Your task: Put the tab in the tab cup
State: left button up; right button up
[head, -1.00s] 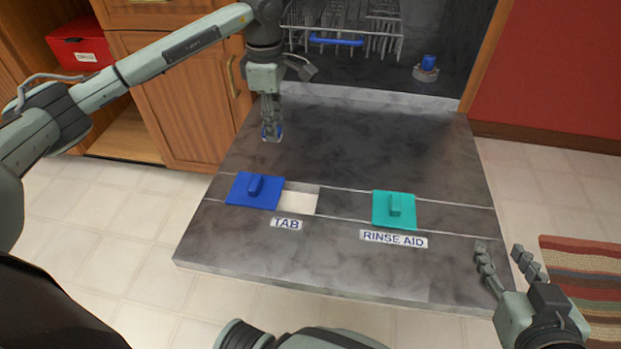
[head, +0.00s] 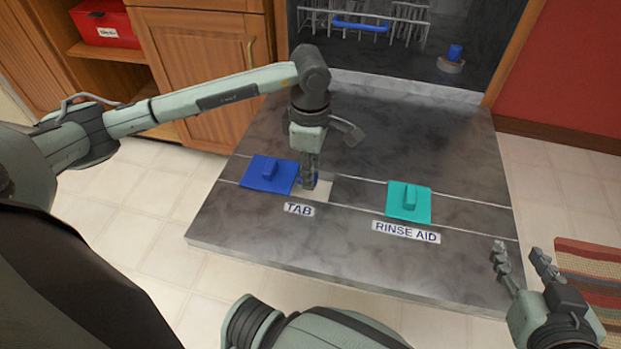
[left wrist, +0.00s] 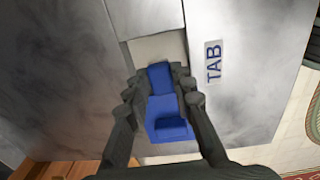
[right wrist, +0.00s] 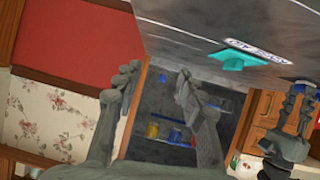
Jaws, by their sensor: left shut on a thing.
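The tab cup (head: 322,190) is a pale open recess in the grey door, above the TAB label (head: 299,209). Its blue lid (head: 262,176) with a raised handle is slid to the left of the opening. My left gripper (head: 309,183) points down over the left part of the cup. It is shut on a small blue tab (left wrist: 160,76), which the fingers partly hide. In the left wrist view the tab is in front of the pale cup (left wrist: 158,48); whether it touches the bottom I cannot tell. My right gripper (head: 522,255) is open and empty at the lower right.
A teal rinse aid lid (head: 409,202) sits to the right on the same door (head: 380,265). The dishwasher interior with a rack (head: 390,20) is behind. A red box (head: 105,24) stands on the shelf at the left. Free door surface surrounds the lids.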

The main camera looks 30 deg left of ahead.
pick_arm(q)
notch_tip(320, 180, down, 3)
jog(key=shift+r, duration=0.15)
pick_arm(e)
jog(key=shift+w+a+r+t, duration=0.2)
jog(key=shift+a+r+t, duration=0.2)
jog(key=shift+a+r, duration=0.15)
pick_arm(q)
jog(key=o, duration=0.6)
pick_arm(e)
jog(key=shift+w+a+r+y, duration=0.1)
jog(key=shift+w+r+y, duration=0.05)
jog(key=shift+r+y, duration=0.15)
